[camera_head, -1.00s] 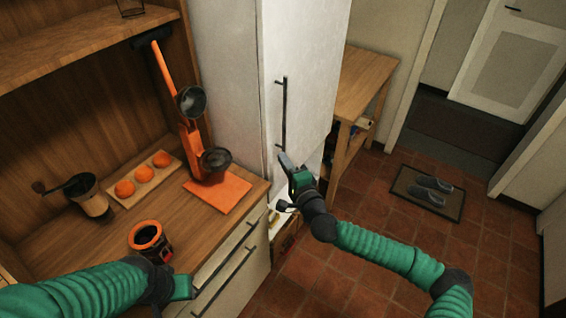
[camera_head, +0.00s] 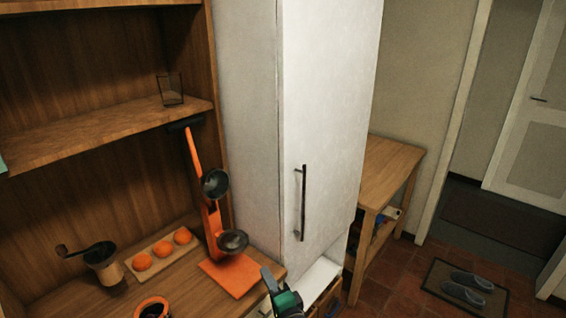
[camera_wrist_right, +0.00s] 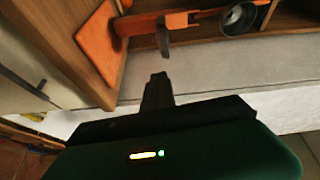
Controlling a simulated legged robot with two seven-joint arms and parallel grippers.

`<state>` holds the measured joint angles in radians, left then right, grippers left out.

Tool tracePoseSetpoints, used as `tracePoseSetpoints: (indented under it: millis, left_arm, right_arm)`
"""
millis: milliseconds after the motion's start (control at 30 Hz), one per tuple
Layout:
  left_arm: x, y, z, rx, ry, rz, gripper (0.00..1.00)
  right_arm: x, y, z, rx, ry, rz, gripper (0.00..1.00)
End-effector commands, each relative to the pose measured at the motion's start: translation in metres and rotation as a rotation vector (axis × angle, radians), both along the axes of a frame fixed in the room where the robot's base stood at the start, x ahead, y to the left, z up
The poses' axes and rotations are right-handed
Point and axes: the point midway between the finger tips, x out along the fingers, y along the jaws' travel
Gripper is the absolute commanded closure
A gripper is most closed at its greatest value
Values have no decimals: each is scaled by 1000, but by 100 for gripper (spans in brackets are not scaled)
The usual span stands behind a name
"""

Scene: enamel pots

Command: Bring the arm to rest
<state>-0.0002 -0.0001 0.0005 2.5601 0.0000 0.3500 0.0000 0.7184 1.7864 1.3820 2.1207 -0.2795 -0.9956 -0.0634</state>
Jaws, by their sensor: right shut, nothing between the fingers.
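My right gripper (camera_head: 267,275) is at the bottom edge of the head view, shut and empty. It is just right of the orange juicer's base, in front of the tall white cabinet, and touches nothing that I can make out. In the right wrist view its dark fingers (camera_wrist_right: 158,88) point toward the grey cabinet side, with the juicer beyond. Most of the right arm is out of the head view. My left gripper is not in view.
The orange juicer (camera_head: 212,220) stands on the counter beside oranges on a board (camera_head: 133,272), a grinder (camera_head: 103,262) and an orange-rimmed pot (camera_head: 152,308). The white cabinet (camera_head: 325,120) has a dark handle (camera_head: 301,203). A wooden table (camera_head: 388,168) and a doormat (camera_head: 440,284) are at right.

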Motion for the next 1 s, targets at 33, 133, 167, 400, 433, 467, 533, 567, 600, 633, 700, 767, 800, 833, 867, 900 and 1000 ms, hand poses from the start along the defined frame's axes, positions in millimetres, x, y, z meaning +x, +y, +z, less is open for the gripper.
tracePoseSetpoints:
  millis: [33, 133, 167, 400, 433, 467, 533, 567, 600, 633, 700, 767, 800, 833, 867, 900, 1000]
  left_arm:
    - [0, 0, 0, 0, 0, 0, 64]
    - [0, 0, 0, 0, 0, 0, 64]
    - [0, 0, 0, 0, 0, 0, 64]
    - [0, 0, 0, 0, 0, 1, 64]
    - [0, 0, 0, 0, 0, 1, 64]
    - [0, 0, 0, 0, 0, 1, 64]
    - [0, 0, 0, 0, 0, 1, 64]
    - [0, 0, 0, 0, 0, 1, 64]
    - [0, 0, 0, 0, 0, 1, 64]
    - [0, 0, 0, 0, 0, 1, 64]
    - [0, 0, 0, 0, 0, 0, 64]
    - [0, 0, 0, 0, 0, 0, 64]
    - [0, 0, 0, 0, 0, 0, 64]
    - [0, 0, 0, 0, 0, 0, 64]
    - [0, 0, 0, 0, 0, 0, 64]
    - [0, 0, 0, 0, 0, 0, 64]
    - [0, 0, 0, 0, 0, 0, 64]
  right_arm:
    - [-21, 30, -9, -84, -10, 108, 100]
    - [-81, 80, -55, -314, 0, 379, 100]
    - [-101, 88, -73, -396, 12, 462, 100]
    - [-199, -8, -178, -1027, 240, 866, 100]
    - [-203, -31, -180, -1094, 282, 882, 100]
    - [-206, -53, -179, -1156, 323, 888, 100]
    - [-212, -106, -167, -1278, 425, 876, 100]
    - [-214, -127, -158, -1319, 468, 860, 100]
    - [-218, -153, -143, -1360, 524, 831, 100]
    - [-222, -170, -131, -1383, 563, 808, 100]
    - [-233, -198, -105, -1404, 636, 750, 100]
    - [-242, -213, -87, -1399, 682, 711, 100]
    - [-247, -219, -77, -1391, 702, 691, 100]
    - [-251, -222, -72, -1385, 714, 680, 100]
    - [-253, -225, -68, -1378, 723, 671, 100]
    - [-256, -228, -65, -1372, 733, 663, 100]
    - [-259, -228, -62, -1365, 743, 660, 100]
